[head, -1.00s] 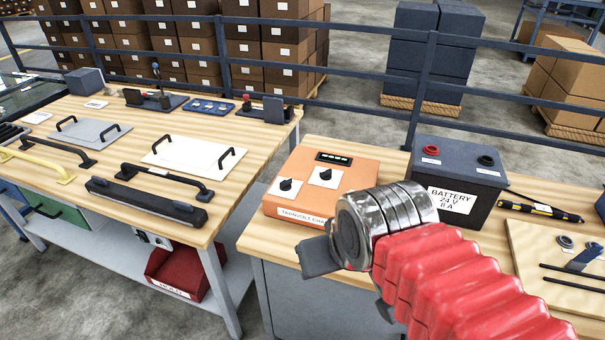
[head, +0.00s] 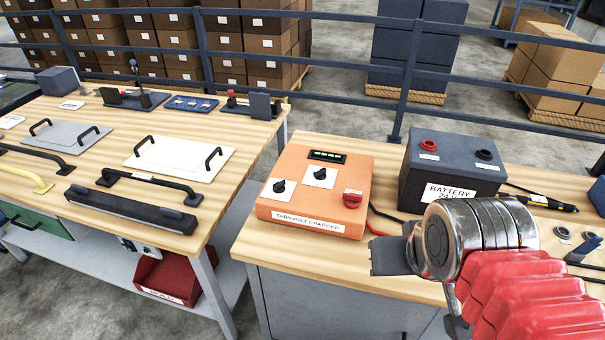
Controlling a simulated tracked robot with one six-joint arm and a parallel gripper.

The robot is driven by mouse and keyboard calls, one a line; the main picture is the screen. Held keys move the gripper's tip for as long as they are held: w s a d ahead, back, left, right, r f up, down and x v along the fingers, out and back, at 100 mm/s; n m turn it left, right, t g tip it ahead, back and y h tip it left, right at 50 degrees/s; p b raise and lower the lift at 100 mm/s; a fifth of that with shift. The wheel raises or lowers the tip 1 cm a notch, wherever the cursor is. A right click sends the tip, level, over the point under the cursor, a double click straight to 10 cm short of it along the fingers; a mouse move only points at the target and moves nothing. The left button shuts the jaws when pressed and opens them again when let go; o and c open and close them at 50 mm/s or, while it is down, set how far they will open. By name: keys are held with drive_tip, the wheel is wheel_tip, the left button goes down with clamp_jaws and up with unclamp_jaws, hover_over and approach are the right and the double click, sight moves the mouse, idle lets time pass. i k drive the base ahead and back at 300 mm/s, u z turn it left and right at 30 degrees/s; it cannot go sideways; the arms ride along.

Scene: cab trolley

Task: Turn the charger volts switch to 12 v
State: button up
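The orange charger (head: 330,205), labelled "TARNVOLT CHARGER", sits on the wooden bench. On its top are two black knobs on white plates, a left knob (head: 279,186) and a right knob (head: 320,174). The plates' markings are too small to read, so I cannot tell which one is the volts switch. A red knob (head: 352,199) and a green-lit display (head: 327,156) are also on it. My gripper (head: 390,257) is in front and to the right of the charger, apart from the knobs. Its fingers are partly hidden by my metal wrist, so its opening is unclear.
A dark battery (head: 452,170) stands right of the charger, with red and black cables between. A board with small tools lies at the right. The left bench (head: 130,215) holds handles and panels. A railing (head: 350,55) runs behind.

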sight(279, 187)
drive_tip(key=z, duration=1.4)
drive_tip(key=k, duration=1)
drive_tip(key=u, duration=1.35)
drive_tip(key=i, duration=0.4)
drive_tip(key=u, duration=0.05)
